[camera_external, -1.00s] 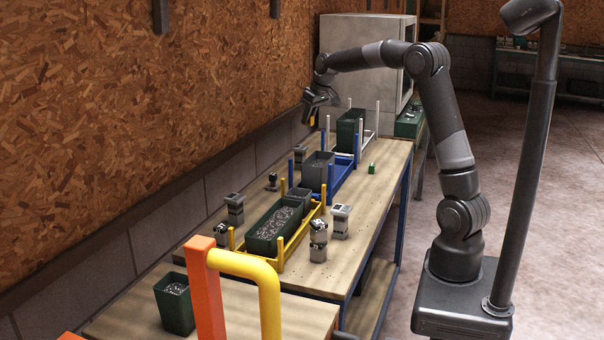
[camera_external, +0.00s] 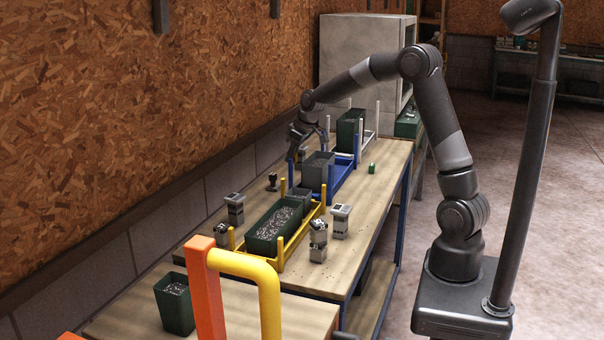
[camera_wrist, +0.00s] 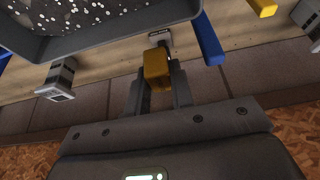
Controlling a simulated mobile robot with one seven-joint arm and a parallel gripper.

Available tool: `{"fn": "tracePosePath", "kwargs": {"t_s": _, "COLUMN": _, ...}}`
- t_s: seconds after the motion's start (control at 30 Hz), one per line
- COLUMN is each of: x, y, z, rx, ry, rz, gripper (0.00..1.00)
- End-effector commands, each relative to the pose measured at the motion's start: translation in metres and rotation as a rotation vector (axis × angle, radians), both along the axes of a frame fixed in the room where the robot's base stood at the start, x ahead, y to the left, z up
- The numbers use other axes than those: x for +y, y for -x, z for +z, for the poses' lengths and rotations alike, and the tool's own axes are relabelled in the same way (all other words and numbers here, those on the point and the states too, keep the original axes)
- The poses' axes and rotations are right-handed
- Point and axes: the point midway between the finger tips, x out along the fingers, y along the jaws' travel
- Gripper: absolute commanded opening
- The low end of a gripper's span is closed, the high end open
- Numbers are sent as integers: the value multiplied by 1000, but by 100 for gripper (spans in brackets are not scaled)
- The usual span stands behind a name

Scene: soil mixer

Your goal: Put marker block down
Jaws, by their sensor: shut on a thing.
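The marker block (camera_wrist: 157,68) is yellow and sits between the two dark fingers of my gripper (camera_wrist: 158,90) in the wrist view. The jaws are shut on it. In the external view my gripper (camera_external: 293,150) points down low over the far left part of the workbench (camera_external: 345,240), by the wall and left of the blue rack (camera_external: 343,172). The block cannot be made out there. The wrist view does not settle whether the block touches the bench.
A grey soil-filled bin (camera_wrist: 110,37) and a blue post (camera_wrist: 210,38) are close to the held block. A small pale-topped piece (camera_wrist: 160,37) shows just beyond it. A grey banded module (camera_wrist: 57,78) stands at left. The wall runs along the bench.

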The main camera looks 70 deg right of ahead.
Motion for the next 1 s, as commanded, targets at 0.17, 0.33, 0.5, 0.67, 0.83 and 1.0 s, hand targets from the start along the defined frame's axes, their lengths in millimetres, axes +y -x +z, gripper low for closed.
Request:
{"fn": "tracePosePath", "kwargs": {"t_s": 0.17, "x": 24, "y": -19, "z": -21, "rx": 1, "ry": 0, "rz": 7, "gripper": 0}}
{"fn": "tracePosePath", "kwargs": {"t_s": 0.33, "x": 54, "y": -46, "z": -45, "rx": 1, "ry": -1, "rz": 6, "gripper": 0}}
{"fn": "tracePosePath", "kwargs": {"t_s": 0.5, "x": 77, "y": -66, "z": -63, "rx": 0, "ry": 1, "rz": 4, "gripper": 0}}
{"fn": "tracePosePath", "kwargs": {"t_s": 0.67, "x": 86, "y": -75, "z": -70, "rx": 0, "ry": 0, "rz": 1, "gripper": 0}}
{"fn": "tracePosePath", "kwargs": {"t_s": 0.83, "x": 86, "y": -75, "z": -85, "rx": 1, "ry": 0, "rz": 0, "gripper": 0}}
{"fn": "tracePosePath", "kwargs": {"t_s": 1.0, "x": 86, "y": -75, "z": -109, "rx": 2, "ry": -1, "rz": 0, "gripper": 0}}
